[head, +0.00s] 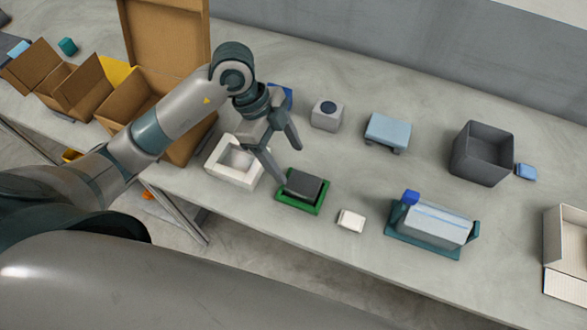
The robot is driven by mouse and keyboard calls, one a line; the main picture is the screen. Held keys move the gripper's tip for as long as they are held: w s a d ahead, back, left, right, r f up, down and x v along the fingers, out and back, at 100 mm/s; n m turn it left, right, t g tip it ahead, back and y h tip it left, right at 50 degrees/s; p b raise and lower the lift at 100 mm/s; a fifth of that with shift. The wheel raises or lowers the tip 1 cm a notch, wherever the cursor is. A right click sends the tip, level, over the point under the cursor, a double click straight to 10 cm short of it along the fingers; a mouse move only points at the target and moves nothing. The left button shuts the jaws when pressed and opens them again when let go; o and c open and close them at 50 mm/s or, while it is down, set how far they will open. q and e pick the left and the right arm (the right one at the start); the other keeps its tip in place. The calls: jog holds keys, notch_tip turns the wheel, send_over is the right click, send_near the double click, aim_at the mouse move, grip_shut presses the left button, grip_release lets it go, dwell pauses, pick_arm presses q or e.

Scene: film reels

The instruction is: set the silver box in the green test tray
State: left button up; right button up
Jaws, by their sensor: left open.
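The green test tray (284,205) lies near the table's front edge, in the middle of the head view. A dark grey box (304,184) with a flat top sits inside its rim; I cannot tell for sure if this is the silver box. My left gripper (289,164) is open, pointing down just behind and left of the tray. One fingertip shows by the tray's left side; nothing shows between the fingers. A pale grey cube (327,116) with a dark round top stands farther back. My right gripper is out of view.
A white square container (222,174) stands close left of the tray, and a small white block (351,220) lies to its right. A teal-based device (430,226), a dark grey bin (480,155) and a light blue object (387,130) are farther right. Cardboard boxes (75,88) stand left.

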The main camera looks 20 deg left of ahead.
pick_arm(q)
jog(key=v, duration=0.2)
jog(key=shift+a+r, duration=0.15)
jog(key=shift+r, duration=0.05)
dwell(0.4)
jog(key=shift+f, duration=0.1)
